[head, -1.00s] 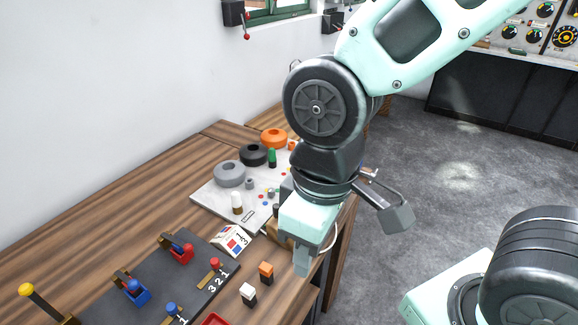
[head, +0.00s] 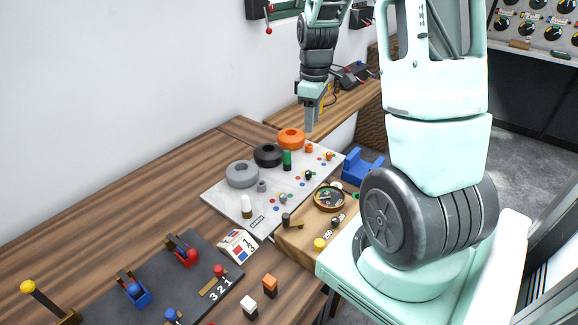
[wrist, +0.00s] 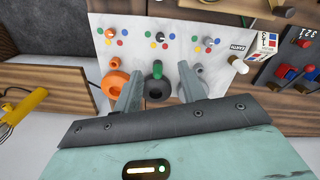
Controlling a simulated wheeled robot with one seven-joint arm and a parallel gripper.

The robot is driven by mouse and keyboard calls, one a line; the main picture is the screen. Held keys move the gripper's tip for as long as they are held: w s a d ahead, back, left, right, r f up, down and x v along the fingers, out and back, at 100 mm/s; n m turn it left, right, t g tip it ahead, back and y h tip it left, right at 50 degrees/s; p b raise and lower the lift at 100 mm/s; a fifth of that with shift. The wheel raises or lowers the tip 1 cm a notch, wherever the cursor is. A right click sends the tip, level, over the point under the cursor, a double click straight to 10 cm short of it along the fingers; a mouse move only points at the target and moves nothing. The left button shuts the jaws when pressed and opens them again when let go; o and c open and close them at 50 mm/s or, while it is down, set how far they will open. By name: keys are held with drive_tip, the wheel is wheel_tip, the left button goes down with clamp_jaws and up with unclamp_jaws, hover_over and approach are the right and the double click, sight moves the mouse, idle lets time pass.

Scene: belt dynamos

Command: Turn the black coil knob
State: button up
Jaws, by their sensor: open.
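A light grey panel (head: 225,197) on the wooden bench carries a grey, a black and an orange ring coil. The black coil (head: 267,155) is in the middle, with a green cylinder (head: 287,160) in front of it. A small black knob (head: 307,175) with coloured dots around it sits farther forward; it also shows in the wrist view (wrist: 160,38). My gripper (head: 310,122) is raised near the orange coil (head: 291,139), apart from the knob. In the wrist view its open fingers (wrist: 160,78) frame the black coil and green cylinder, with nothing between them in grip.
A wooden box with a round gauge (head: 329,198) and a blue cradle (head: 362,165) stand right of the panel. A dark lever board (head: 150,285) and small blocks are in the foreground. A yellow-handled tool (wrist: 22,107) shows left in the wrist view. The wall is behind.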

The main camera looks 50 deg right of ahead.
sight(309, 172)
wheel_tip(309, 172, down, 17)
drive_tip(key=p, duration=0.2)
drive_tip(key=shift+f+p, duration=0.15)
drive_tip(key=shift+p, duration=0.2)
clamp_jaws()
